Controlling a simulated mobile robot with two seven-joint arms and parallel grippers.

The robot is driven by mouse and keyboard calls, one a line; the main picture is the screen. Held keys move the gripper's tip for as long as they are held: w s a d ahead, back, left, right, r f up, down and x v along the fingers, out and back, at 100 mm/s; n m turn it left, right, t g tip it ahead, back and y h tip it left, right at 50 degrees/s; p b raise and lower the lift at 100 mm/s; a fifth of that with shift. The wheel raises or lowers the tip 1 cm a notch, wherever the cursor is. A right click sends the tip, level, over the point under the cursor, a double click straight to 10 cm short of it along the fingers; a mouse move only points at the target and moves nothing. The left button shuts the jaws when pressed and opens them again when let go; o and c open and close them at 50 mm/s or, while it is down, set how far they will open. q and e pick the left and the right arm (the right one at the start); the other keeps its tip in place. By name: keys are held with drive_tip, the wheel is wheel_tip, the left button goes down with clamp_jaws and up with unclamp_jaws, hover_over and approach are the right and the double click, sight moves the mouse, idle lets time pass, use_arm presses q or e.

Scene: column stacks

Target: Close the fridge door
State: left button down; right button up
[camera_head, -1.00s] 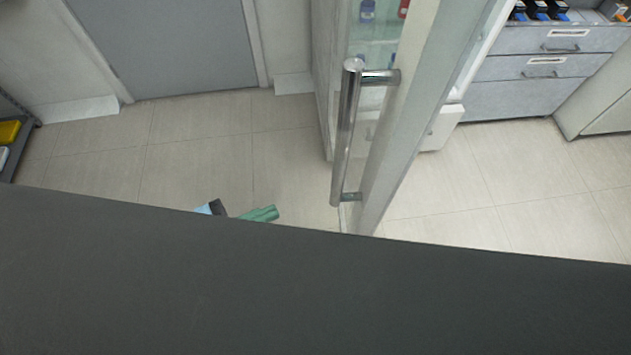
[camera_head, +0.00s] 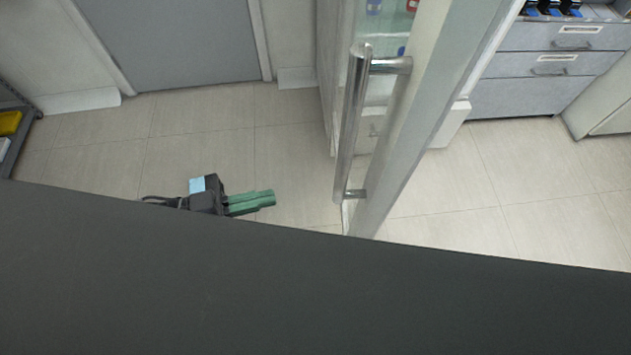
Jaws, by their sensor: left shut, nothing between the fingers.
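The fridge door (camera_head: 428,110) stands open in the head view, seen nearly edge-on, right of centre. Its long chrome handle (camera_head: 351,130) is on the left face of the door. Through the glass, parts of the fridge inside show, with a few bottles (camera_head: 374,6). My left gripper (camera_head: 274,198), with green fingers, is shut and empty. It points right, to the left of the handle and apart from it. My right gripper is not in view.
A large dark surface (camera_head: 300,290) fills the bottom of the view and hides what is below. Grey drawers (camera_head: 545,65) stand at the upper right. A grey door (camera_head: 170,40) is at the back left. Tiled floor (camera_head: 110,150) lies clear between. A shelf with a yellow item (camera_head: 10,122) is at the left edge.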

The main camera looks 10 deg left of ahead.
use_arm(q)
drive_tip(key=p+x, duration=0.1)
drive_tip(key=x, duration=0.8)
drive_tip(key=shift+d, duration=0.4)
drive_tip(key=shift+w, duration=0.1)
